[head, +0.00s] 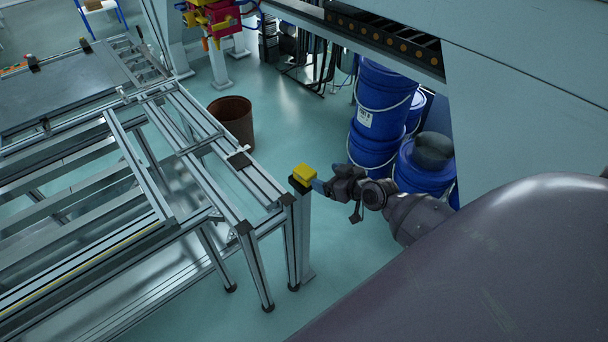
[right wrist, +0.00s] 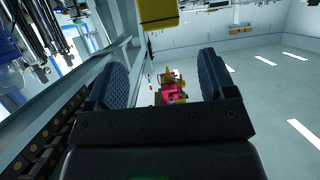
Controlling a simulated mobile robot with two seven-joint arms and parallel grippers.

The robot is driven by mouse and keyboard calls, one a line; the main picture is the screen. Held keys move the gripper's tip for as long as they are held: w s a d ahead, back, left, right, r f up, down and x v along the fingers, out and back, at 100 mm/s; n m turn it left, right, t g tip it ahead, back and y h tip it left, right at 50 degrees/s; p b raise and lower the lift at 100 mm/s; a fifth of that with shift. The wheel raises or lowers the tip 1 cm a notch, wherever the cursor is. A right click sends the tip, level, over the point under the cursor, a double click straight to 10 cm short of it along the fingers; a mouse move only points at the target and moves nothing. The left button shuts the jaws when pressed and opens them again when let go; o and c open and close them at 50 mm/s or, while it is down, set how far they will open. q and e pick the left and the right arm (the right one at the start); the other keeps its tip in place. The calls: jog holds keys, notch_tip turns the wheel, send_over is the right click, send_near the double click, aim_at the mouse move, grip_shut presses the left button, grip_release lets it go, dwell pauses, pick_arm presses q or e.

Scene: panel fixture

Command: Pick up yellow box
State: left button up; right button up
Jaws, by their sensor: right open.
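The yellow box (head: 304,172) sits on top of a grey post at the right end of the metal frame in the head view. It also shows at the top edge of the right wrist view (right wrist: 157,12), partly cut off. My right gripper (head: 319,186) is just right of the box, with its fingers towards it. In the right wrist view its two fingers (right wrist: 163,62) are spread apart with nothing between them, and the box lies beyond the fingertips. In the head view I cannot tell whether a fingertip touches the box. My left gripper is not in view.
An aluminium frame (head: 188,148) fills the left of the head view. The post (head: 306,238) stands by its right end. Blue drums (head: 379,115) stand behind my right arm. A brown bin (head: 233,120) is on the floor beyond the frame. Open floor lies between bin and drums.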

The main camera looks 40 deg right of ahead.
aim_at(305, 170)
jog(key=shift+b+x, duration=0.75)
jog(key=shift+x, duration=4)
jog(key=shift+f, duration=0.1)
jog(key=shift+a, duration=0.1)
jog(key=c, duration=1)
